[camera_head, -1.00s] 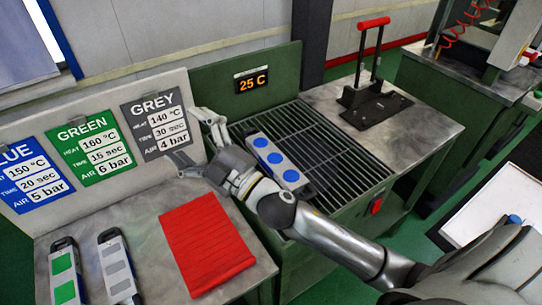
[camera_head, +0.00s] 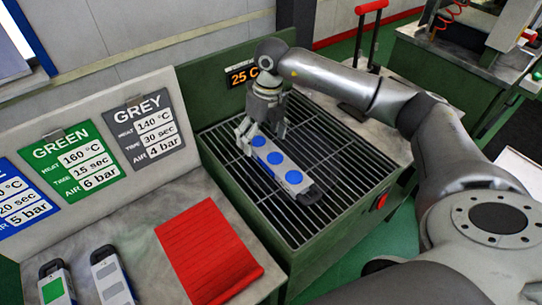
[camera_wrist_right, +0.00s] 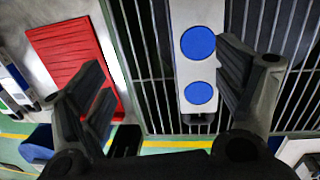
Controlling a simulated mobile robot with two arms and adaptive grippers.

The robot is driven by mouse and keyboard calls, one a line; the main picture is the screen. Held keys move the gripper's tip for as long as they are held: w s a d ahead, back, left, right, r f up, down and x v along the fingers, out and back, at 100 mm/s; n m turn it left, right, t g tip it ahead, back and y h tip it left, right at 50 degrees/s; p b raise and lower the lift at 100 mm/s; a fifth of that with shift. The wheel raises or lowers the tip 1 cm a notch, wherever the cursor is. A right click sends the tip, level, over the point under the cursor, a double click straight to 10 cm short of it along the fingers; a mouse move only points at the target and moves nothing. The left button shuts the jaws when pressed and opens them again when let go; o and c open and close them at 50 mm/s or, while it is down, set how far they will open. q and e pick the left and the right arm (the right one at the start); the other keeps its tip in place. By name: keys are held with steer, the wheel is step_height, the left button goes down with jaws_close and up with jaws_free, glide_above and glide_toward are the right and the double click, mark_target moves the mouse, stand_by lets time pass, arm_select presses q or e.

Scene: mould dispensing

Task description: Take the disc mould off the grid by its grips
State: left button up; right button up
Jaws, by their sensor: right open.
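The disc mould (camera_head: 275,158) is a light grey bar with blue discs, lying on the dark slatted grid (camera_head: 340,185). Its near dark grip (camera_head: 312,194) is clear; its far end is partly hidden by my right gripper (camera_head: 265,130), which points down over it. In the right wrist view the mould (camera_wrist_right: 198,66) runs up the picture between the open fingers of my right gripper (camera_wrist_right: 170,100), closer to the right-hand finger. A dark grip (camera_wrist_right: 198,118) shows at its lower end. The gripper holds nothing. My left gripper is out of view.
A red ribbed mat (camera_head: 205,250) lies on the bench left of the grid. A mould with green patches (camera_head: 55,285) and one with grey patches (camera_head: 112,280) lie farther left. A red-handled tool (camera_head: 371,8) stands behind my right arm. Setting signs (camera_head: 75,160) line the back board.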

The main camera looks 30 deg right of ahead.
steer(key=d+h, duration=0.1)
steer(key=d, duration=0.3)
steer(key=p, duration=0.1)
glide_above(274, 156)
steer(key=f, duration=0.4)
steer(key=shift+s+a+m, duration=0.1)
steer(key=shift+s+m, duration=0.1)
steer(key=shift+m, duration=0.1)
step_height(274, 156, down, 5)
steer(key=p, duration=0.2)
steer(key=shift+f+p, duration=0.2)
steer(key=shift+p, duration=0.1)
steer(key=shift+f, duration=0.2)
steer(key=c, duration=1.7)
steer(key=shift+w+r, duration=0.15)
steer(key=shift+c, duration=0.4)
